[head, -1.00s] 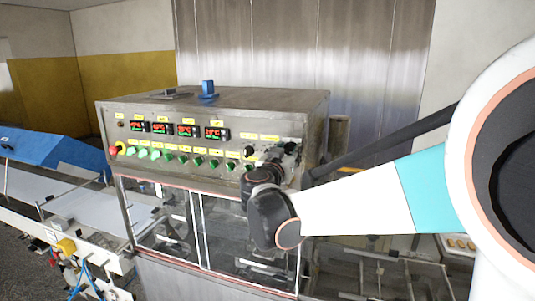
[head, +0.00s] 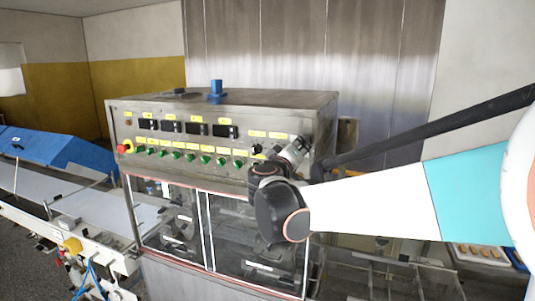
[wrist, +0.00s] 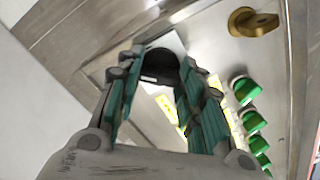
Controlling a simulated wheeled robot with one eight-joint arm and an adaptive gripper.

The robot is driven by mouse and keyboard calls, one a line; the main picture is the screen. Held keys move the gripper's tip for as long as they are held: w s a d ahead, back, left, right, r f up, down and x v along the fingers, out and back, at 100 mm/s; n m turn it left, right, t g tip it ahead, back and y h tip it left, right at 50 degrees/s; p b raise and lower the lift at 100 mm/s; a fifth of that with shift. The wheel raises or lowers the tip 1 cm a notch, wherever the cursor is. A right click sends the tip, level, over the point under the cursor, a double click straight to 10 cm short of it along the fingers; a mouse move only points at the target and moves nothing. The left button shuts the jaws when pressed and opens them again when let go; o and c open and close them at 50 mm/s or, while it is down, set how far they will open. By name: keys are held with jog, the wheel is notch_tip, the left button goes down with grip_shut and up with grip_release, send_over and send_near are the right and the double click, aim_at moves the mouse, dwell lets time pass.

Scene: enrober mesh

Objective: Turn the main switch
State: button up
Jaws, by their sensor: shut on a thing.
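The main switch (wrist: 162,66) is a dark round knob on a white plate, seen between my fingers in the wrist view. My gripper (wrist: 160,70) is shut on it, with one green-padded finger on each side. In the head view my gripper (head: 297,150) is at the right end of the steel control panel (head: 250,100), and my wrist hides the switch. The several small displays (head: 197,129) on the panel are dark.
A row of green knobs (head: 205,160) and a red emergency button (head: 125,148) run along the panel. A brass knob (wrist: 254,22) sits near my fingers in the wrist view. Glass doors (head: 245,225) are below. A conveyor (head: 60,215) stands left.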

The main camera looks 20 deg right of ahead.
jog(key=shift+n+b, duration=0.85)
jog(key=shift+n, duration=3.35)
jog(key=o, duration=1.1)
jog(key=shift+a, duration=0.1)
jog(key=shift+c, duration=0.2)
jog(key=v, duration=1.2)
